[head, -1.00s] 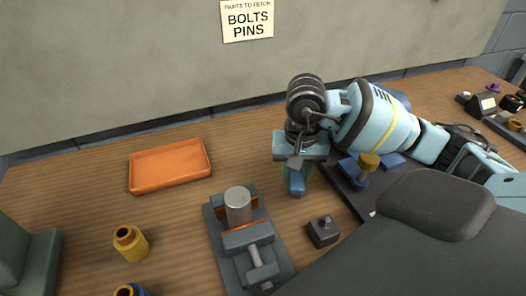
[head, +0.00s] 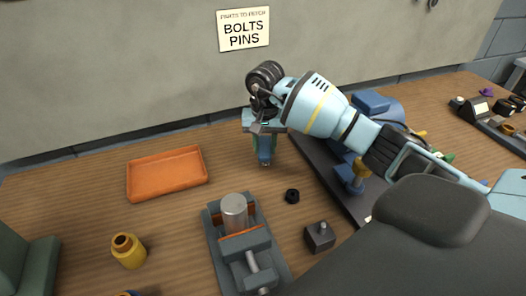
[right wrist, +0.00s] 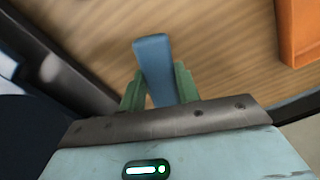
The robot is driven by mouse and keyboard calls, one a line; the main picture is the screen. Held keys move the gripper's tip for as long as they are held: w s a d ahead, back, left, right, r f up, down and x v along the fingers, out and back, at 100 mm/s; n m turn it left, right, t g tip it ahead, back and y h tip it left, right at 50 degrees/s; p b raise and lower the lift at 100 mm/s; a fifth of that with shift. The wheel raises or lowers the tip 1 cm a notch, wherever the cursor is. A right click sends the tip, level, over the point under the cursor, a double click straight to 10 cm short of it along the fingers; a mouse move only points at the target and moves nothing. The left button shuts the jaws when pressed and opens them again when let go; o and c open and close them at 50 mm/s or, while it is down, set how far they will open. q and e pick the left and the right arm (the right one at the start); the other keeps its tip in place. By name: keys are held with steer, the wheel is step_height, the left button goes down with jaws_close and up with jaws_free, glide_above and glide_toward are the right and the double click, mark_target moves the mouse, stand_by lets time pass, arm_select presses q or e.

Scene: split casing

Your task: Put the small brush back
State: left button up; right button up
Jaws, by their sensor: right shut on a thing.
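My right gripper (head: 264,152) is shut on a blue piece, which looks like the handle of the small brush (head: 265,158). In the right wrist view the blue handle (right wrist: 153,68) stands up between the green fingers (right wrist: 158,90). Bristles cannot be made out. The gripper is over the wooden bench, right of the orange tray (head: 166,187). I cannot tell whether the brush touches the bench. My left gripper is not in view.
A grey fixture with a metal cylinder (head: 234,212) stands in front. A black ring (head: 292,196) and a dark block with a pin (head: 320,237) lie to its right. A yellow pot (head: 128,250) stands left. Bare bench lies between the tray and my gripper.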

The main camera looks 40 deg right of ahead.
mark_target(263, 152)
steer(key=shift+w, duration=0.2)
steer(key=shift+w, duration=0.1)
steer(key=shift+w+d, duration=0.1)
steer(key=shift+w, duration=0.15)
steer(key=shift+f, duration=1.75)
steer(key=shift+f, duration=0.3)
steer(key=o, duration=0.9)
steer(key=shift+r, duration=0.1)
steer(key=shift+o, duration=0.2)
